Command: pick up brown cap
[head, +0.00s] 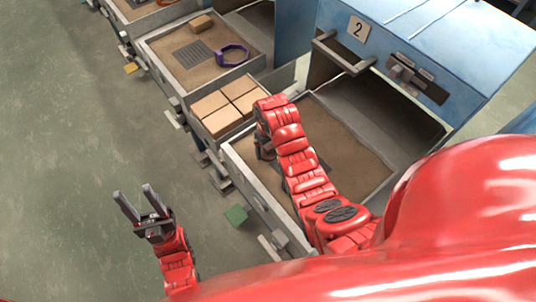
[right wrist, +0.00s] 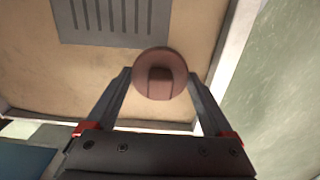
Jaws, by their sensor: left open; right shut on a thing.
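The brown cap (right wrist: 160,75) is round, with a raised tab across its middle. In the right wrist view it sits between the two fingertips of my right gripper (right wrist: 161,84), which is shut on it. In the head view my right gripper (head: 265,147) is over the left edge of the open sandy drawer (head: 352,148), pointing down; the cap is hidden there. I cannot tell how far the cap is above the sand. My left gripper (head: 134,200) is open and empty over the floor at the lower left.
A slotted grey plate (right wrist: 112,18) lies in the drawer. Several tan blocks (head: 228,104) stand beyond it. The blue cabinet (head: 440,40) marked 2 stands behind. The green floor (head: 70,150) is open at left.

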